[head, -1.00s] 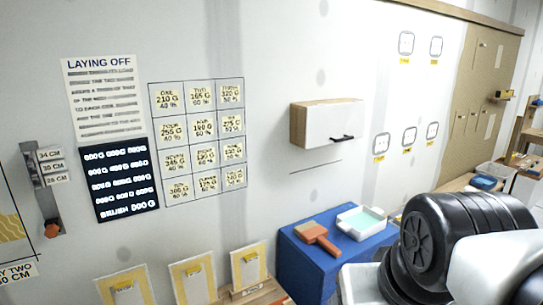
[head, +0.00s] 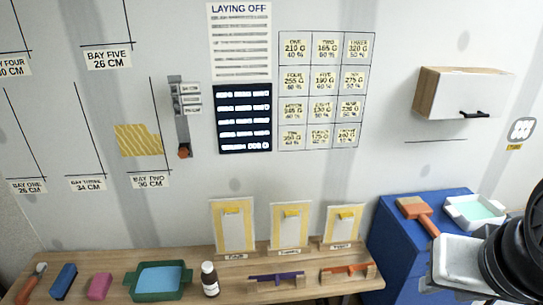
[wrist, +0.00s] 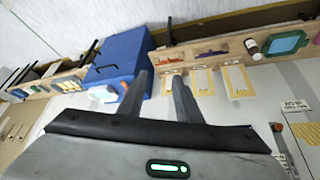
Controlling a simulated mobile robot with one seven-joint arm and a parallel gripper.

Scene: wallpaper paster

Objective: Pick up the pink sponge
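The pink sponge (head: 100,286) lies on the wooden bench (head: 226,274) at the lower left of the head view, between a blue block and a green tray.
A blue block (head: 63,281), an orange-handled tool (head: 32,284), a green tray (head: 135,284) with blue inside and a dark bottle (head: 210,279) stand near the sponge. A blue cabinet (head: 391,250) holds a brush (head: 417,214) and a pale tray (head: 475,211).

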